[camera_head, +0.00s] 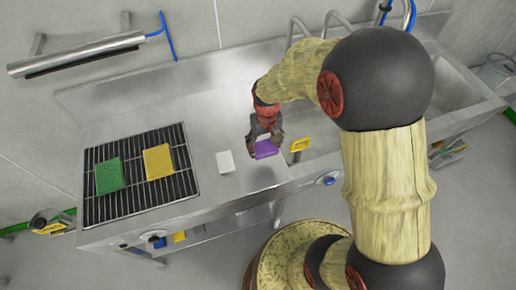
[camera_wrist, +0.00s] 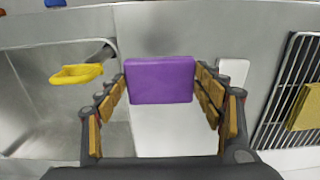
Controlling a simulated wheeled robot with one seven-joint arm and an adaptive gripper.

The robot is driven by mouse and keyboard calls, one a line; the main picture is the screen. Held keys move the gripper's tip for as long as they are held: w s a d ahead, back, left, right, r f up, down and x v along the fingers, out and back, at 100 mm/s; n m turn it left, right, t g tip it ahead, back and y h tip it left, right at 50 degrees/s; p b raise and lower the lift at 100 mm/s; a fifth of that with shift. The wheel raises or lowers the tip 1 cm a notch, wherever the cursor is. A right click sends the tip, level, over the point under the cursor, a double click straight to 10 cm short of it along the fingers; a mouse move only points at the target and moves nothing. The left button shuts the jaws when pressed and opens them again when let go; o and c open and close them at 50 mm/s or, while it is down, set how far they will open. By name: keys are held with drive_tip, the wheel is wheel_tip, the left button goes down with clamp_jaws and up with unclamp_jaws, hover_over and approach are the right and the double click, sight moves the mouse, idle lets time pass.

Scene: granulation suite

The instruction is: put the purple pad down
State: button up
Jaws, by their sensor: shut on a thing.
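The purple pad (camera_head: 266,149) is in my gripper (camera_head: 264,140), at the steel counter between a white pad and a yellow handle-like piece. In the wrist view the purple pad (camera_wrist: 160,80) sits between the two fingers of my gripper (camera_wrist: 163,85), which are shut on its sides. The pad looks level across the fingers. Bare counter shows below it in the wrist view. I cannot tell whether its underside touches the counter.
A white pad (camera_head: 225,161) lies left of the purple one. A green pad (camera_head: 111,176) and a yellow pad (camera_head: 158,161) lie on a black grate (camera_head: 140,200). A yellow handle-like piece (camera_head: 300,144) is at the sink edge, close on the right. Counter behind is clear.

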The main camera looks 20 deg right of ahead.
sight(258, 145)
drive_tip(key=w+f, duration=0.1)
drive_tip(key=f, duration=0.1)
drive_tip(key=w+f, duration=0.4)
drive_tip(key=shift+a+f+b, duration=0.25)
drive_tip(key=shift+a+b, duration=0.15)
drive_tip(key=shift+f, duration=1.3)
drive_tip(key=shift+f+b, duration=0.2)
drive_tip(key=shift+b, duration=0.1)
drive_tip(key=o, duration=1)
drive_tip(key=shift+o, duration=0.2)
drive_tip(key=shift+r, duration=0.1)
